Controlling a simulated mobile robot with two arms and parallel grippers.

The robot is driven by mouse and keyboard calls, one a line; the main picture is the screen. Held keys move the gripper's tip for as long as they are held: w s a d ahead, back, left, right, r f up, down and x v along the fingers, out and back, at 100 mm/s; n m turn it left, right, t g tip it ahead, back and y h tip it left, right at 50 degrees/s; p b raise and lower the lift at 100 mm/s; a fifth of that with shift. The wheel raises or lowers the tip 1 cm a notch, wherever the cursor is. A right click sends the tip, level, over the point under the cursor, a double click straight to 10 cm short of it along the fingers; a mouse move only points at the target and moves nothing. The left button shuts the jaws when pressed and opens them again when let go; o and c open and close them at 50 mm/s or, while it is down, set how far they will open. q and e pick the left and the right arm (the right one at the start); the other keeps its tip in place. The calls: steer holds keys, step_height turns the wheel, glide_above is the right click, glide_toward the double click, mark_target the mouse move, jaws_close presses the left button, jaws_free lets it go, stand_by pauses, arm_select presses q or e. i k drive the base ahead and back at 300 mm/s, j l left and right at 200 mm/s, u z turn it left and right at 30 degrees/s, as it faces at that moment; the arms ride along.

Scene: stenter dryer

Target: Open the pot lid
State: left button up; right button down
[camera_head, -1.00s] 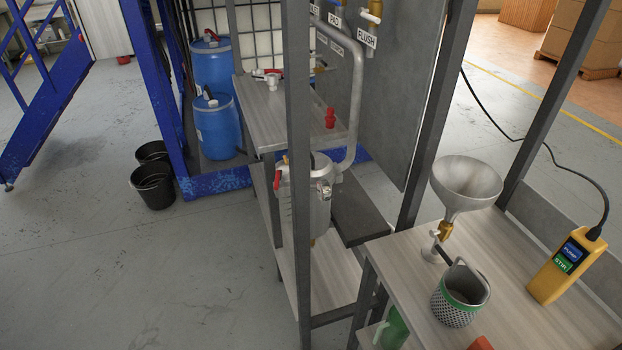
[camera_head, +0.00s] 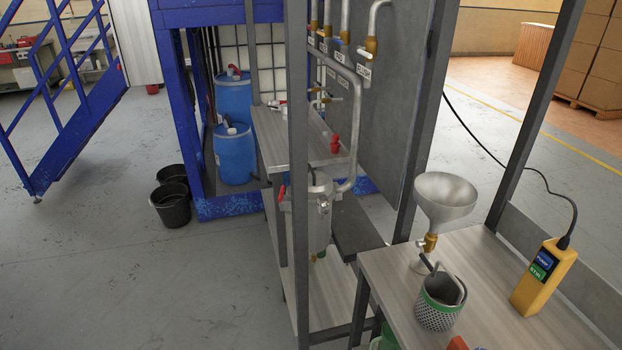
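A metal pot (camera_head: 319,218) hangs below the shelf in the middle of the head view, behind a grey upright post. It has a red handle at its left and a clamp-like fitting at its right. Its top lies close under the shelf and is partly hidden by the post, so I cannot clearly tell how its lid sits. Neither of my grippers shows in the view.
A grey post (camera_head: 298,150) stands in front of the pot. A wooden shelf (camera_head: 285,140) with a red fitting is above it. At right, a table (camera_head: 490,275) carries a funnel (camera_head: 445,197), a perforated cup (camera_head: 438,313) and a yellow pendant (camera_head: 543,277). Black buckets (camera_head: 170,206) stand left; open floor lies in front.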

mark_target(319, 183)
steer(key=i+j+z, duration=0.1)
steer(key=z, duration=0.65)
steer(key=i+j+z, duration=0.15)
steer(key=j+z, duration=0.2)
steer(key=j, duration=0.2)
steer(key=i+j+z, duration=0.1)
steer(key=j+z, duration=0.25)
steer(key=j, duration=0.2)
steer(key=j+z, duration=0.35)
steer(key=j, duration=0.25)
